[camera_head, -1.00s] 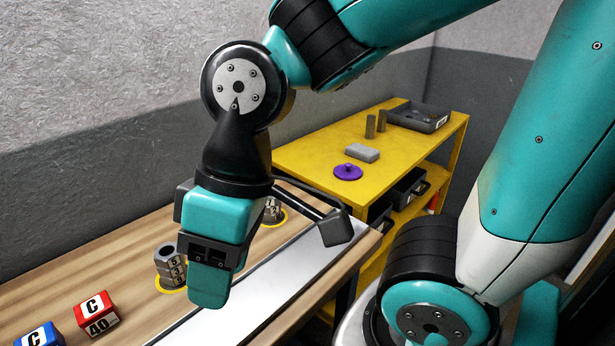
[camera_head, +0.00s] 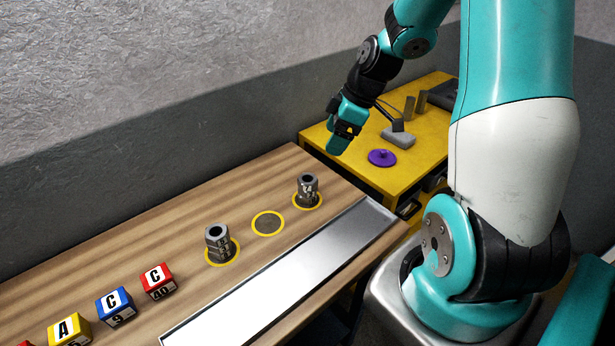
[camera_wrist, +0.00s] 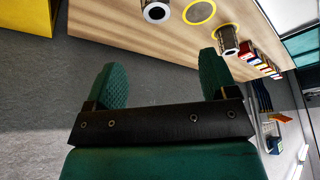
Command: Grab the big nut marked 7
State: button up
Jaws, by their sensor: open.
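Two grey metal nut stacks stand upright on the wooden bench. The right nut stack (camera_head: 308,188) is in the far yellow ring and has small marks that look like a 7 and a 4, not clearly legible. The left nut stack (camera_head: 219,241) has marks too small to read surely. In the wrist view, the far stack (camera_wrist: 156,11) is at the top edge and the other stack (camera_wrist: 228,40) is right of it. My gripper (camera_head: 337,146) is raised, above and beyond the far stack. In the wrist view my gripper (camera_wrist: 161,80) is open and empty, fingers wide apart.
An empty yellow ring (camera_head: 268,223) lies between the stacks. Lettered blocks (camera_head: 158,281) line the bench's left. A metal strip (camera_head: 290,275) runs along its front. The yellow table (camera_head: 430,150) behind holds a purple lidded piece (camera_head: 382,158) and grey blocks (camera_head: 399,138).

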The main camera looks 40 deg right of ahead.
jog(key=p, duration=0.2)
send_over(308, 178)
jog(key=s+d, duration=0.1)
jog(key=s, duration=0.1)
notch_tip(308, 178, down, 8)
jog(key=shift+s+d+f, duration=0.1)
jog(key=shift+d+f, duration=0.05)
jog(key=shift+w+p+x, duration=0.15)
jog(key=shift+p+x, duration=0.45)
jog(key=shift+x, duration=0.7)
jog(key=shift+w+p+x, duration=0.15)
jog(key=shift+p+x, duration=0.45)
jog(key=shift+x, duration=0.7)
jog(key=shift+d, duration=0.15)
jog(key=shift+c, duration=0.3)
jog(key=c, duration=1.1)
